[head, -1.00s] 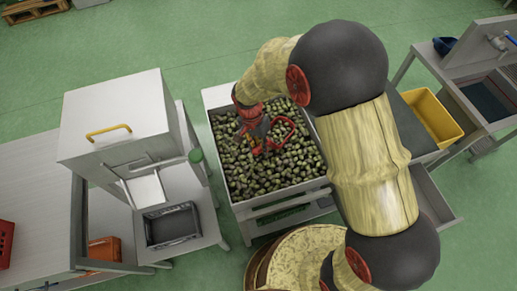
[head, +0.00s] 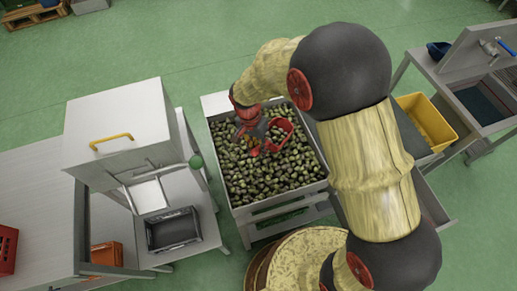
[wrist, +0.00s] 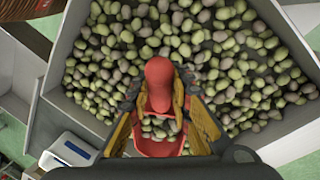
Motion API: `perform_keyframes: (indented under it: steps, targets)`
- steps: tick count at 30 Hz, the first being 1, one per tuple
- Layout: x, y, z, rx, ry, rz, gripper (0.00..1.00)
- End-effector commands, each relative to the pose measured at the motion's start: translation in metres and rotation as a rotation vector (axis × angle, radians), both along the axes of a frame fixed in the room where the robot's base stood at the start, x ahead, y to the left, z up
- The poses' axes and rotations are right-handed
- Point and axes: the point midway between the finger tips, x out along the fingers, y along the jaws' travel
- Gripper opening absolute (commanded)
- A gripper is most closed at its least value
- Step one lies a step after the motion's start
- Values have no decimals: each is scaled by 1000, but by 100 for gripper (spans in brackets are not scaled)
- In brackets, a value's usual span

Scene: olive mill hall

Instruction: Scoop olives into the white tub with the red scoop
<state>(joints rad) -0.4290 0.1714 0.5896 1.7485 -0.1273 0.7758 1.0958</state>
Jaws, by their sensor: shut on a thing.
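The red scoop (head: 281,132) is low over the olives (head: 265,180) in the large grey bin (head: 281,205). My gripper (head: 250,137) holds it near the middle of the bin. In the wrist view my gripper (wrist: 160,97) is shut on the scoop's rounded red handle (wrist: 159,76). The red bowl (wrist: 160,147) shows below, with a few olives (wrist: 160,126) seen at it. I cannot tell how full it is or whether it touches the heap. I cannot make out the white tub for certain in either view.
A white and blue object (wrist: 70,150) stands outside the bin in the wrist view. A steel machine (head: 125,125) with a dark crate (head: 172,230) is left of the bin. A yellow bin (head: 428,122) is right. Green floor is clear behind.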

Motion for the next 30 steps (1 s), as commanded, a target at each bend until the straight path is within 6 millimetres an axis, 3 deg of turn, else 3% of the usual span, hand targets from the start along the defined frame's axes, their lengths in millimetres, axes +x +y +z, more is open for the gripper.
perform_keyframes:
  steps: [30]
  targets:
    - [-6, 5, 38, 0, -1, 0, 0]
